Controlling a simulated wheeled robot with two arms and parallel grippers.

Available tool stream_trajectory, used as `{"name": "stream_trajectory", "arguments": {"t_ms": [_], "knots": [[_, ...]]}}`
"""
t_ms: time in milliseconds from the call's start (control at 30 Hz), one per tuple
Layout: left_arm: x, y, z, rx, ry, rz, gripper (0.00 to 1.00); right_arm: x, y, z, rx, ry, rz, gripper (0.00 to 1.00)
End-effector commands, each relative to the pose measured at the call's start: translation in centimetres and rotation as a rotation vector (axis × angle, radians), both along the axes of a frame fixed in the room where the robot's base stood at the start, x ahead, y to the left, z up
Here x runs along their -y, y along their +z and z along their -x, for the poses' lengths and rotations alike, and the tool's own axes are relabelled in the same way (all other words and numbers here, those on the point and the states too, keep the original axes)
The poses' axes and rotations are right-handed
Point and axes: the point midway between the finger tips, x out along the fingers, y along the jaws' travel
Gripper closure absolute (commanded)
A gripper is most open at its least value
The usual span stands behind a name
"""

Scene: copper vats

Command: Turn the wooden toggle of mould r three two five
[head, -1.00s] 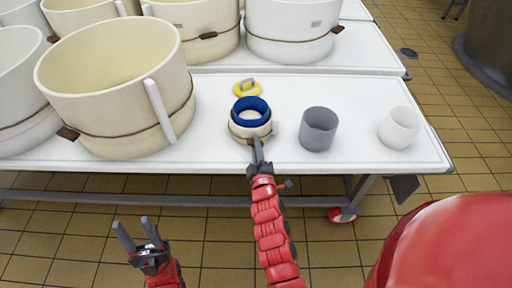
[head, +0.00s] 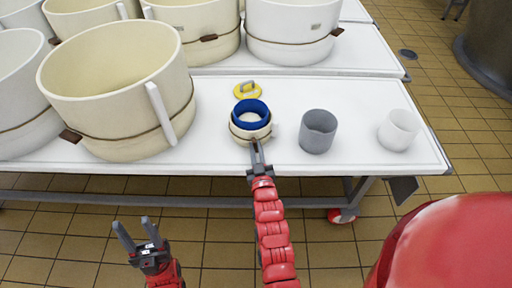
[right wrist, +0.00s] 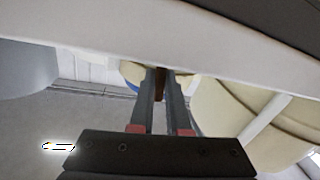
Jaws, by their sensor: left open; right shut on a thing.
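A small cream mould (head: 236,132) with a blue ring (head: 251,112) inside its top stands near the table's front edge; I cannot read any label on it. A cord runs around its lower wall. My right gripper (head: 255,147) reaches its front and is shut on the brown wooden toggle, which shows between the fingers in the right wrist view (right wrist: 160,80). In the head view the fingers mostly hide the toggle. My left gripper (head: 137,236) is open and empty, low over the floor in front of the table.
A yellow disc with a handle (head: 248,92) lies behind the mould. A grey cup (head: 318,131) and a white cup (head: 399,130) stand to its right. A large cream mould (head: 118,90) with its own brown toggle (head: 70,136) stands to its left. More large moulds fill the back.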

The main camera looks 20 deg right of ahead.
Motion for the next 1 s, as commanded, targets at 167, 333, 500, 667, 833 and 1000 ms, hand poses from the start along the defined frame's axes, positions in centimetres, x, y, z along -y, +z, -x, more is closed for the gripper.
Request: {"name": "stream_trajectory", "arguments": {"t_ms": [167,333,500,667,833,1000], "knots": [[-0.01,0.29,0.00,0.000,0.000,0.000,0.50,0.03,0.05,0.00,0.013,-0.001,-0.098,1.00],[0.00,0.39,0.01,0.000,0.000,0.000,0.50,0.04,0.02,-0.01,0.020,-0.001,-0.158,1.00],[0.00,0.43,0.00,0.000,0.000,0.000,0.50,0.03,0.00,-0.01,0.024,-0.001,-0.187,1.00],[0.00,0.44,0.01,0.000,0.000,0.000,0.50,0.02,-0.03,0.00,0.025,0.000,-0.194,1.00],[0.00,0.43,0.00,0.000,0.000,0.000,0.50,0.02,-0.03,0.00,0.025,0.000,-0.194,1.00],[0.00,0.43,0.00,0.000,0.000,0.000,0.50,0.02,-0.03,0.00,0.025,0.000,-0.193,0.75]]}}
